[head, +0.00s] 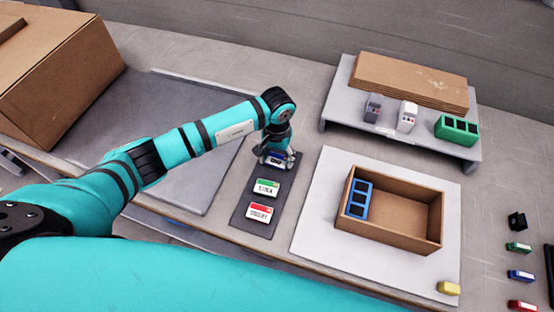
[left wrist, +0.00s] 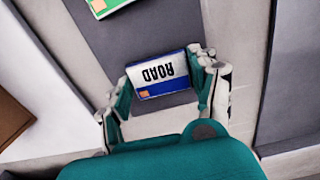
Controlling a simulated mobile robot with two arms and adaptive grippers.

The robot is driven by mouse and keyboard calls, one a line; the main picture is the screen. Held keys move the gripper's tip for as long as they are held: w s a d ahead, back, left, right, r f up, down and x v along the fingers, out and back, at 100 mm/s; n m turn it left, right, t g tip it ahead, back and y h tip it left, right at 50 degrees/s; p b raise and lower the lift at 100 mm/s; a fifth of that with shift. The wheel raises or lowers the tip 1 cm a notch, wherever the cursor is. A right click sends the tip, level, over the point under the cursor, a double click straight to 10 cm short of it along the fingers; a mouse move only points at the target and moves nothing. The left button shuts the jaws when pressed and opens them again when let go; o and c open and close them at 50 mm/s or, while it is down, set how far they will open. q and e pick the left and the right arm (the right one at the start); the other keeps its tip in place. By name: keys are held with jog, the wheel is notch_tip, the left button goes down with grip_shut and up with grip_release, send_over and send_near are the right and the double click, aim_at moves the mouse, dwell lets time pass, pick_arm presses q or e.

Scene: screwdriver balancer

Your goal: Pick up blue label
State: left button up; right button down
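The blue label (left wrist: 163,76), a small white block with a blue edge and the word ROAD, lies at the far end of a dark strip (head: 241,216). In the head view the blue label (head: 276,161) is partly covered by my left gripper (head: 276,158). In the left wrist view my left gripper (left wrist: 163,84) is open, with one finger on each side of the label. The fingers are very close to its short sides; whether they touch is hard to tell. My right gripper is not in view.
On the strip, a green label (head: 265,188) and a red label (head: 260,211) lie nearer. A cardboard tray (head: 415,233) with a blue rack (head: 358,199) is to the right. A raised shelf (head: 335,105) stands behind. A large box (head: 60,85) is at left.

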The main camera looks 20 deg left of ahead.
pick_arm(q)
jog(key=c, duration=0.3)
